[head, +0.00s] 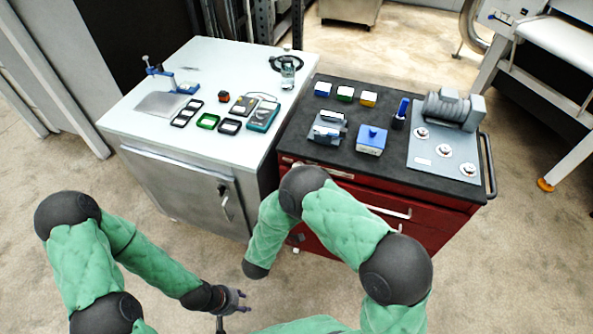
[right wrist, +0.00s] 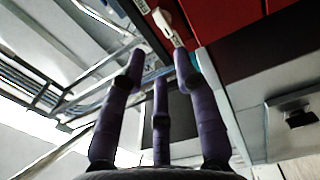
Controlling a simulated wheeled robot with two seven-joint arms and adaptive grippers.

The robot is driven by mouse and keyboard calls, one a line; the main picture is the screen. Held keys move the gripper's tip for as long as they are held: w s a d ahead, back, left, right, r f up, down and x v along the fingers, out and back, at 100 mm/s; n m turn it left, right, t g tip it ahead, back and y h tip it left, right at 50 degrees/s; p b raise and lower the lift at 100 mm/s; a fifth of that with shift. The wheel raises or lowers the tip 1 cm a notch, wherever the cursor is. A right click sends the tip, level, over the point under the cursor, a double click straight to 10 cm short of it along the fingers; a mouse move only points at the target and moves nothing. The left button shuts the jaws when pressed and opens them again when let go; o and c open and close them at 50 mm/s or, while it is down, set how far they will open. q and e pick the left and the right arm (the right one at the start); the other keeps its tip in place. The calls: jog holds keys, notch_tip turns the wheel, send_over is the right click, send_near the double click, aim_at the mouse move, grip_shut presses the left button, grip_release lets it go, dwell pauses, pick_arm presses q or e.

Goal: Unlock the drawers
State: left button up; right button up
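The red drawer cabinet (head: 430,222) with a black top stands at the right in the head view. Its drawer fronts have pale handles (head: 388,211), and my right arm covers part of them. My right gripper (right wrist: 158,58) shows in the right wrist view with three purple fingers apart and nothing clearly between them. A small white piece with a printed tag (right wrist: 164,24) is by its right fingertip, against the red front; whether they touch is unclear. My left gripper (head: 236,303) is open and empty, low over the floor. No lock can be made out for certain.
A grey-white cabinet (head: 135,122) stands left of the red one, with a clamp, small frames and a meter (head: 262,115) on top. The black top (head: 295,150) carries blue boxes and a motor plate (head: 445,152). A side rail (head: 490,165) sticks out right.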

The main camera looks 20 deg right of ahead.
jog(key=b+x, duration=0.2)
jog(key=x, duration=0.8)
jog(key=shift+w+d, duration=0.2)
jog(key=shift+w, duration=0.05)
grip_shut()
